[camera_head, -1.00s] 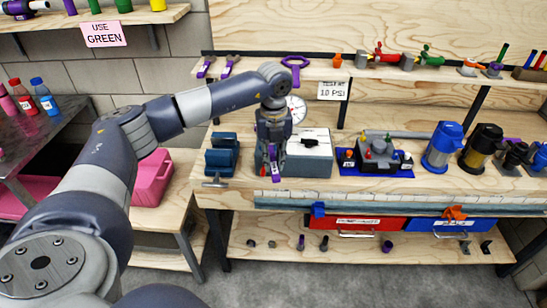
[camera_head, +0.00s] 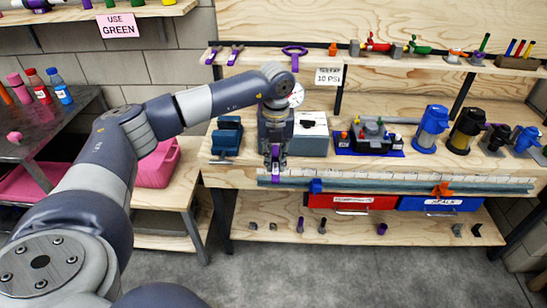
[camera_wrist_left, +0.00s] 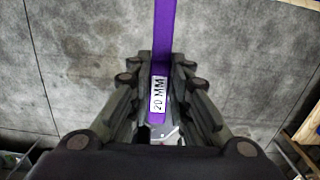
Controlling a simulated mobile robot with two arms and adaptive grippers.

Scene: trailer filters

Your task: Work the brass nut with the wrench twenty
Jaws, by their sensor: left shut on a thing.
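My left gripper (camera_head: 275,163) is shut on a purple wrench (camera_head: 275,178) in front of the workbench's front edge in the head view. In the left wrist view the fingers (camera_wrist_left: 160,80) grip both sides of the wrench (camera_wrist_left: 164,35), whose white label reads "20 MM". Its handle runs straight away from the fingers over the grey floor. A dark grey fixture (camera_head: 372,137) with small coloured fittings stands on a blue mat to the right of the gripper. I cannot make out the brass nut. My right gripper is not in view.
A blue vise (camera_head: 227,137) and a grey box (camera_head: 310,136) stand on the bench beside and behind the gripper. Blue and black filter housings (camera_head: 432,128) stand to the right. Red (camera_head: 351,202) and blue bins hang below the bench top. The floor in front is clear.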

